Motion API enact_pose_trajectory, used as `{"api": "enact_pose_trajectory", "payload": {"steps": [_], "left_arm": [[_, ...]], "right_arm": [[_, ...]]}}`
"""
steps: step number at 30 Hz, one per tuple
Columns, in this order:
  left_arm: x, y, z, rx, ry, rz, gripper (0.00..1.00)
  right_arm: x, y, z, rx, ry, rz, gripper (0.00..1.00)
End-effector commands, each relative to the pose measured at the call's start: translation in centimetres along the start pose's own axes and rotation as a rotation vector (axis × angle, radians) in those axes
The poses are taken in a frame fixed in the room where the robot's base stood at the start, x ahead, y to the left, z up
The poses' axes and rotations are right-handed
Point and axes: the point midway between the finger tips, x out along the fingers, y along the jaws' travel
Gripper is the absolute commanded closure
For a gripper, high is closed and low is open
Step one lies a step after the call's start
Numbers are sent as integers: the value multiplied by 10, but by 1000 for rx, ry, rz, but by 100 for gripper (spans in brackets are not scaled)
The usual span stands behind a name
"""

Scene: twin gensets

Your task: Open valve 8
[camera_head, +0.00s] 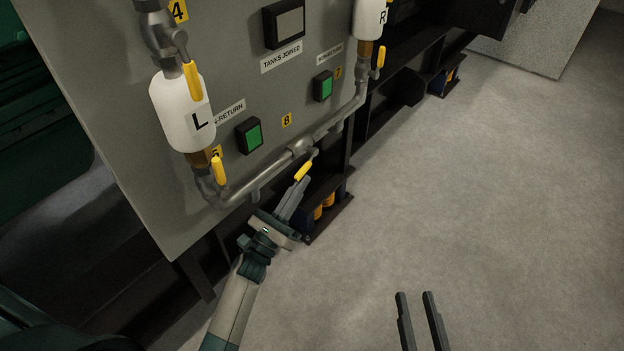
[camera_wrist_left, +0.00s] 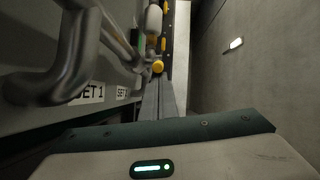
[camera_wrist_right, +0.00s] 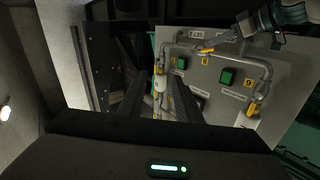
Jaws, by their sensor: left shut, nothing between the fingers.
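Valve 8 has a yellow lever (camera_head: 303,171) under a pipe junction on the lower pipe, below and right of the yellow "8" label (camera_head: 287,119). The lever slants down and left in the head view. My left gripper (camera_head: 301,184) is shut and empty, its fingertips at the lever's lower end; whether they touch cannot be told. In the left wrist view a yellow handle end (camera_wrist_left: 157,67) shows just beyond the shut fingers. The right wrist view also shows the lever (camera_wrist_right: 205,50) beside my left gripper. My right gripper (camera_head: 414,293) is open and empty, over bare floor.
The grey panel (camera_head: 222,66) carries a white "L" cylinder (camera_head: 183,112), a white "R" cylinder (camera_head: 368,18), green buttons (camera_head: 250,135) and other yellow valve levers (camera_head: 219,170). A black frame (camera_head: 330,215) stands below. The floor at right is clear.

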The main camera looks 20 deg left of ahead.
Motion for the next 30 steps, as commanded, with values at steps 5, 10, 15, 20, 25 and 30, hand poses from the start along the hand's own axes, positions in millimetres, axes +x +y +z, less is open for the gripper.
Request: {"api": "enact_pose_trajectory", "payload": {"steps": [5,10,15,20,25,30], "left_arm": [[2,-2,7,1,34,5,100],[2,-2,11,4,66,11,100],[2,-2,14,6,99,18,100],[2,-3,16,7,131,25,100],[2,-4,19,8,162,30,100],[2,-4,20,9,187,34,100]], "right_arm": [[-5,12,35,16,-223,23,69],[-22,23,70,36,-437,44,69],[-48,31,100,63,-650,65,69],[-74,38,119,82,-820,83,69],[-85,47,123,65,-897,106,69],[-94,56,126,53,-961,127,69]]}}
